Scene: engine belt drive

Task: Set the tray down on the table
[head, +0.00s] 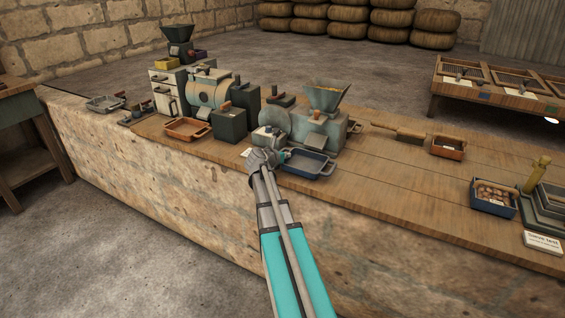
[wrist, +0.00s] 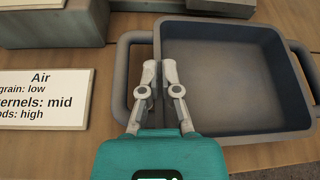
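The tray (head: 309,164) is an empty blue-grey metal pan with a loop handle at each side. It is at the wooden table's (head: 395,185) front edge, in front of a grey-green machine with a hopper. In the wrist view the tray (wrist: 235,75) fills the right half and looks level. My gripper (head: 263,158) is at its left side. In the wrist view my gripper (wrist: 161,75) has its fingers close together on either side of the tray's left rim, beside the handle. I cannot tell whether the tray's underside touches the table.
A card reading "Air" (wrist: 42,98) lies left of the tray. The hopper machine (head: 320,128) stands close behind it. An orange-brown tray (head: 187,129) is to the left. A blue box of brown pieces (head: 493,198) is at the right. Table right of the tray is clear.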

